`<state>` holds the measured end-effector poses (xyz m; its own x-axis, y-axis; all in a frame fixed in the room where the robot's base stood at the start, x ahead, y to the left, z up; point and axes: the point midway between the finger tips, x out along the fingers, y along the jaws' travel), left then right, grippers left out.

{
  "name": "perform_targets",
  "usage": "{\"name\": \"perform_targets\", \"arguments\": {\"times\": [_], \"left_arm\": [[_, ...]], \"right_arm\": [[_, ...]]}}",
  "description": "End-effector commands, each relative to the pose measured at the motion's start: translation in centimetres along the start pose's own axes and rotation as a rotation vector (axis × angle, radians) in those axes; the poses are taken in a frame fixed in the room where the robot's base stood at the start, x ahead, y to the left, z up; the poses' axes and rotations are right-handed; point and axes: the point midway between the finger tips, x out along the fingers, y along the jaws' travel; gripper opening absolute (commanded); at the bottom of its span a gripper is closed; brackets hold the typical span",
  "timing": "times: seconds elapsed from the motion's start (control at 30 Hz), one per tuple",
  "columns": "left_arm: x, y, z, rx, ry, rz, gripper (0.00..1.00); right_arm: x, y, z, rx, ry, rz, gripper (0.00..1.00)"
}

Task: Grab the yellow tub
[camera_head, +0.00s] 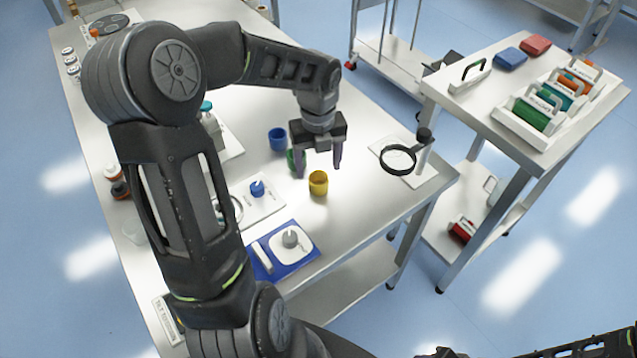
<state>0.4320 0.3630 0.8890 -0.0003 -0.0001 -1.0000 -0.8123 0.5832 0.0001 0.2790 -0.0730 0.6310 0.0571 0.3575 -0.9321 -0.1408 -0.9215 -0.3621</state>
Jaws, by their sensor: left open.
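The yellow tub (318,184) is a small open cup standing upright on the white workbench (345,225). My left gripper (319,172) points down with its two fingers apart and empty. In the picture its fingertips lie just above and to either side of the tub's rim; I cannot tell how far above the tub they are. A green tub (291,160) is partly hidden behind the left finger. At the bottom right edge, part of my other arm shows, but its gripper cannot be made out.
A blue tub (278,139) stands behind the gripper. A magnifier (398,158) on a stand is to the right. A blue mat (290,262) with a white device is in front. A side table (485,110) holds a rack of coloured items. The bench right of the yellow tub is clear.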

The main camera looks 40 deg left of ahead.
Motion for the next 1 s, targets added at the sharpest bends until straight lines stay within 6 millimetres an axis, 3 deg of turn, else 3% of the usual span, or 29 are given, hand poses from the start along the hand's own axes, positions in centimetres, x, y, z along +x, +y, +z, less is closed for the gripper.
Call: {"name": "perform_targets", "arguments": {"times": [0.17, 0.5, 1.0], "left_arm": [[0.6, 0.0, -0.1, 0.001, 0.001, 0.001, 0.67], [5.0, 0.0, -0.4, 0.001, 0.003, 0.001, 0.67], [5.2, 0.0, -0.3, 0.000, 0.000, 0.000, 0.67]], "right_arm": [[-0.1, -0.1, 0.0, 0.000, 0.000, 0.000, 0.36], [-0.5, -0.2, 0.0, 0.001, -0.001, 0.001, 0.36], [-0.5, -0.2, 0.0, 0.001, -0.001, 0.001, 0.36]]}}
